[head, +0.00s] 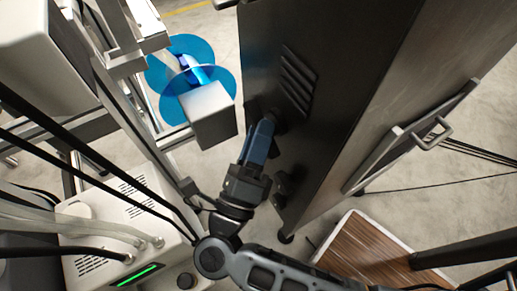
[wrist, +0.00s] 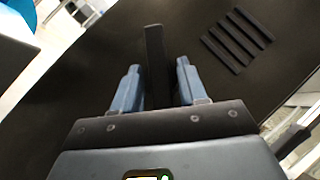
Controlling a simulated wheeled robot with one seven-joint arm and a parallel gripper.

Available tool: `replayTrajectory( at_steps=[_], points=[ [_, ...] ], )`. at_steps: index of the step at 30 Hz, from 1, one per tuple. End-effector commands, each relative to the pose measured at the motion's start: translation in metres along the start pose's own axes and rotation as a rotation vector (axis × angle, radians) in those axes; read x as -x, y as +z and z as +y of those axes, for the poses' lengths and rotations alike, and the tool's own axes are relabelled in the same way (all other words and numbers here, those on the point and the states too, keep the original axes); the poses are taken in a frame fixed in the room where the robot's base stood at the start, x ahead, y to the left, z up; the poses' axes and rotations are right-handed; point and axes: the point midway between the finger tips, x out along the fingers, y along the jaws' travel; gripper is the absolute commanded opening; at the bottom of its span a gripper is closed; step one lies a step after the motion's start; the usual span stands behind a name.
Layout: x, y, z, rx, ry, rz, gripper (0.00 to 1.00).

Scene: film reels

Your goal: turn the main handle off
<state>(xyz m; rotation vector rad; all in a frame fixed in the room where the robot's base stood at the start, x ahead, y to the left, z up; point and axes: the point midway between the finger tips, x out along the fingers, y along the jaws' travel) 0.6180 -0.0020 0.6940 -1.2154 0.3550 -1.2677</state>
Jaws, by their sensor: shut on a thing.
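The main handle (wrist: 154,45) is a black bar on the dark face of a tall cabinet (head: 315,40). In the wrist view it stands between the two blue fingers of my gripper (wrist: 157,85). In the head view my gripper (head: 264,128) reaches up to the cabinet's left face, below the vent slats (head: 298,76). The gripper is shut on the handle, and the fingers hide most of the handle there. The slats also show at the upper right of the wrist view (wrist: 238,40).
A second dark knob (head: 284,187) sits lower on the cabinet face, close to my gripper. A white machine with a green light (head: 138,274) stands at lower left. Blue reels (head: 188,62) and a grey box (head: 208,115) are left of the cabinet. A wooden-topped stand (head: 362,258) is at lower right.

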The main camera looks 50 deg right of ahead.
Motion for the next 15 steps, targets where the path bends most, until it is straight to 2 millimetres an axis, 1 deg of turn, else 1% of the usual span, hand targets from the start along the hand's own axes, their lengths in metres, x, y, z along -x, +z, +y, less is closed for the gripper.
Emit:
replayTrajectory(
  at_steps=[1, 15],
  points=[
    [0.0052, -0.0046, 0.0106, -0.031, -0.029, 0.000, 0.12],
    [0.0044, -0.0038, 0.0147, -0.313, -0.310, 0.002, 0.12]
  ],
)
